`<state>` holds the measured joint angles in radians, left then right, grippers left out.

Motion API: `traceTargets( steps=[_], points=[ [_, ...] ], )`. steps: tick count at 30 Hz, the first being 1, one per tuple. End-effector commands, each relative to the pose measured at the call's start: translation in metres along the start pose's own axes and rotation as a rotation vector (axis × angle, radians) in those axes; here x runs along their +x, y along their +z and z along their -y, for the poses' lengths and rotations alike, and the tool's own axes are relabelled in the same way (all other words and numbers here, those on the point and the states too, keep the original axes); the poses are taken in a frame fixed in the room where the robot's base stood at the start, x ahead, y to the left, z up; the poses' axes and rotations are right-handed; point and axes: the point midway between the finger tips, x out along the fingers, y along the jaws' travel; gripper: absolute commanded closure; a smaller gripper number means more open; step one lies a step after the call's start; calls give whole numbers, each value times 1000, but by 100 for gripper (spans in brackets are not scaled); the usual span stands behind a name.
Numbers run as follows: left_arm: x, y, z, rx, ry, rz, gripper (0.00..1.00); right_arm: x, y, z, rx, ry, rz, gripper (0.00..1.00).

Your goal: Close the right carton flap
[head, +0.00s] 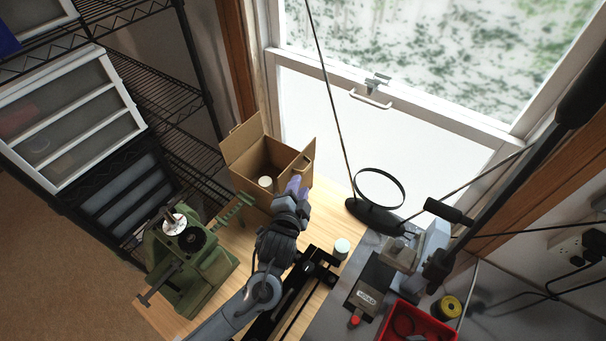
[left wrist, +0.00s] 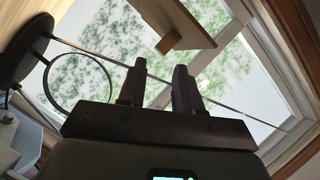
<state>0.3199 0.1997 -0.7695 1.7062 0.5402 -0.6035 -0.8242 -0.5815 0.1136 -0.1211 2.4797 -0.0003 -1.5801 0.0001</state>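The open cardboard carton (head: 250,190) stands at the back of the wooden bench. Its left flap (head: 242,138) stands up and outward; its right flap (head: 309,153) also stands up along the right side. A white-topped round item (head: 265,183) sits inside. My left gripper (head: 293,184) is at the carton's front right corner, below the right flap in the picture; whether it touches the carton cannot be told. In the left wrist view, its fingers (left wrist: 159,80) are apart with nothing between them, and part of the carton (left wrist: 178,28) shows beyond them. My right gripper is out of view.
A green machine (head: 190,260) stands left of my left arm. A small white-topped jar (head: 341,248) and a black-based ring stand (head: 375,217) are to the right. A red bin (head: 415,325) is at the front right. The window (head: 390,130) is behind the carton.

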Motion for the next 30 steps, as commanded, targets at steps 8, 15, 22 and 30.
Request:
traceTargets(
  steps=[8, 15, 22, 30],
  points=[
    [39, 0, 1, 0, 0, 1, 66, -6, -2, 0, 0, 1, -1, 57],
    [54, 0, 0, -1, 1, 0, 66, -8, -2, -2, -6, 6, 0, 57],
    [56, 0, 0, -1, 2, 0, 66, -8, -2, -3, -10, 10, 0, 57],
    [56, 0, 0, -2, 2, 0, 89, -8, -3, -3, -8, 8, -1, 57]
  ],
)
